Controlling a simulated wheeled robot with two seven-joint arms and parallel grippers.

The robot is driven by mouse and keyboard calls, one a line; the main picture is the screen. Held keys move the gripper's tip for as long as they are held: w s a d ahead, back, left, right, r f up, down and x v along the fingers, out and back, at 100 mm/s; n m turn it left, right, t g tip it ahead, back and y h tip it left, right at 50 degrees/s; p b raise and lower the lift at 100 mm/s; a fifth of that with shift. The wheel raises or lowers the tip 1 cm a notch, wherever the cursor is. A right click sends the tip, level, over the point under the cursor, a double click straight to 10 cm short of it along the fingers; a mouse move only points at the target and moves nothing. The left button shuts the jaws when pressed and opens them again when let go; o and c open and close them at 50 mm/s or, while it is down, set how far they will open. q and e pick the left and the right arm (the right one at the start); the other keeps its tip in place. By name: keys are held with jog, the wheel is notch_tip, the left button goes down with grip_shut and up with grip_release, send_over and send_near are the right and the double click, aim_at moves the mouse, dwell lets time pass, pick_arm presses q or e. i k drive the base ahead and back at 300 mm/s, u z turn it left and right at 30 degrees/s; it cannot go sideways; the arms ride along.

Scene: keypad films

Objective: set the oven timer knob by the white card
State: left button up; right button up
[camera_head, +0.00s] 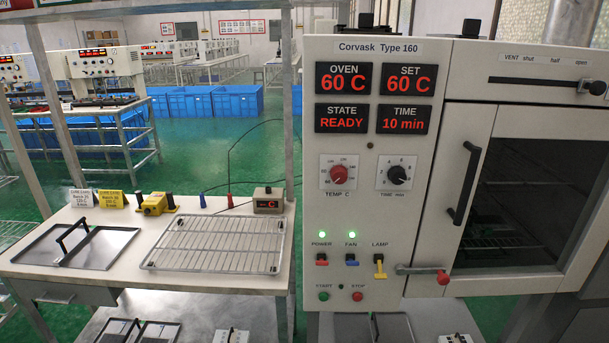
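The oven (371,244) stands on the right. Its black timer knob (397,174) sits on a white dial plate labelled TIME min, right of the red TEMP C knob (339,174). The knob's exact pointer setting is too small to tell. The TIME display (404,119) reads 10 min. The white card (83,200) stands on the bench at left; its small print seems to read 120 C and 6 min, but is hard to read. A yellow card (110,199) stands beside it. Neither of my grippers is in view.
The OVEN (343,78) and SET (408,78) displays read 60 C; STATE (342,119) reads READY. The oven door (457,180) looks closed, with a red-tipped latch (443,277) below.

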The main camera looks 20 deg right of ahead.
aim_at(397, 174)
jog(key=u, duration=0.75)
jog(key=i, duration=1.35)
jog(key=z, duration=2.25)
